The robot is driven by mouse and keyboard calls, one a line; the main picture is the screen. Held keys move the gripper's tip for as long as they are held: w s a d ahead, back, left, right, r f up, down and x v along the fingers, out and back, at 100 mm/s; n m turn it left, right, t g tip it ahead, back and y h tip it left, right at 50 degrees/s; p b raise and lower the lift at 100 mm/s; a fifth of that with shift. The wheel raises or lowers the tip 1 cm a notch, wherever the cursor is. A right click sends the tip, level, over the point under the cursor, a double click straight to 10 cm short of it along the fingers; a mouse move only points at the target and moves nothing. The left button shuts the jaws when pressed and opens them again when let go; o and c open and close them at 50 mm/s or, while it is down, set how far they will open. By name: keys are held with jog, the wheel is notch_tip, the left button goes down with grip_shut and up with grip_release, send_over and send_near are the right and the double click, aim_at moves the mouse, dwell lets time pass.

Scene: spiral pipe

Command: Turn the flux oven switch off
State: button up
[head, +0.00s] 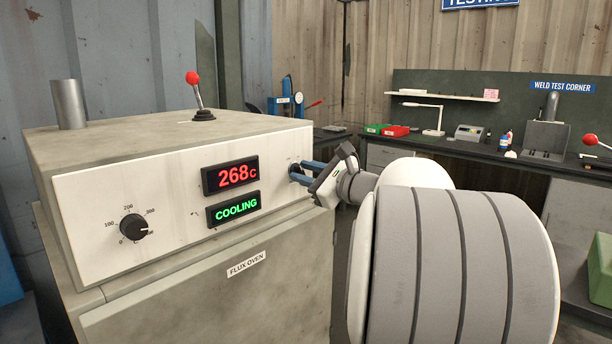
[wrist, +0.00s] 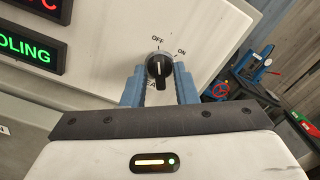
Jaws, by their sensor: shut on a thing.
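The flux oven (head: 180,180) is a beige box with a white front panel. Its switch (wrist: 158,64) is a small black knob with OFF and ON labels above it in the wrist view. The knob's white mark points up, toward OFF. My gripper (head: 299,173) is shut on the switch, with one blue finger on each side of the knob in the wrist view (wrist: 160,88). In the head view the fingers partly hide the switch (head: 293,168). A green display (head: 234,208) reads COOLING.
A red display (head: 230,175) reads 268c. A temperature dial (head: 133,227) is at the panel's left. A red-tipped lever (head: 198,98) and a metal pipe (head: 69,104) stand on the oven top. A workbench (head: 440,145) stands behind at right.

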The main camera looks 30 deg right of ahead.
jog(key=o, duration=0.6)
jog(key=shift+o, duration=0.2)
jog(key=shift+s, duration=0.1)
jog(key=v, duration=0.7)
jog(key=shift+s, duration=0.3)
